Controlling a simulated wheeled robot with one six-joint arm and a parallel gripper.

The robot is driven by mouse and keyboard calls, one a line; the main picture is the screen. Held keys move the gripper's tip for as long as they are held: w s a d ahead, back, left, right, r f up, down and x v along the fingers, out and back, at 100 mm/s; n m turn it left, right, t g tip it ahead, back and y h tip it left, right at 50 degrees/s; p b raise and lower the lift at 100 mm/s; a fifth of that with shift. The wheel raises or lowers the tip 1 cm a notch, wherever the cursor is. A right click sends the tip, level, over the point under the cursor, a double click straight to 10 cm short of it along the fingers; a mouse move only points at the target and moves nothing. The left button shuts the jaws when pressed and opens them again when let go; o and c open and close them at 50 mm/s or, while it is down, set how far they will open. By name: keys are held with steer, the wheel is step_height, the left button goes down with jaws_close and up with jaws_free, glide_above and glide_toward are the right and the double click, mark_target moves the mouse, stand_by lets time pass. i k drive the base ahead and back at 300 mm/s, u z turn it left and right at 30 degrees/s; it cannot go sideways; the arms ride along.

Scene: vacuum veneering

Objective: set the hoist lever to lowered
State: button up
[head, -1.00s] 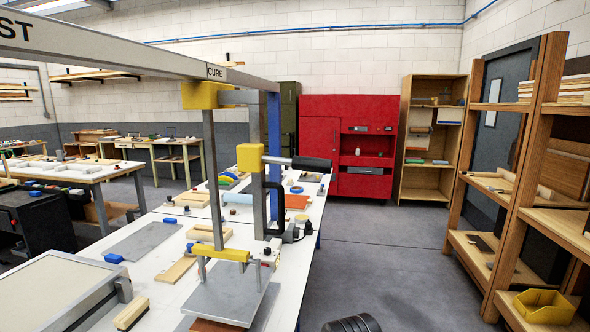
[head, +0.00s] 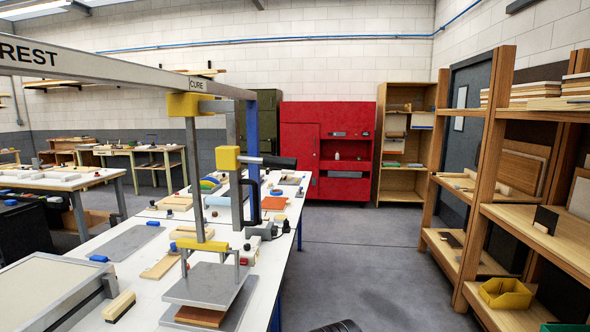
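The hoist lever (head: 270,161) is a grey bar with a black grip. It sticks out to the right, about level, from a yellow block (head: 228,158) on a grey post. The yellow hoist trolley (head: 190,104) hangs on the overhead beam by the CURE label. Its grey column runs down to a yellow crossbar (head: 203,245) above a grey plate (head: 207,285). The plate is over a brown board (head: 200,316); I cannot tell whether they touch.
The white bench (head: 145,285) carries wooden blocks, blue pieces and a framed panel (head: 45,300). A red cabinet (head: 347,175) stands at the back. Wooden shelves with a yellow bin (head: 505,293) stand at the right. The grey floor (head: 370,260) between bench and shelves is clear.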

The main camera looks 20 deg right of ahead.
mark_target(270, 161)
steer(key=z, duration=0.95)
steer(key=i, duration=0.65)
steer(key=u, duration=0.8)
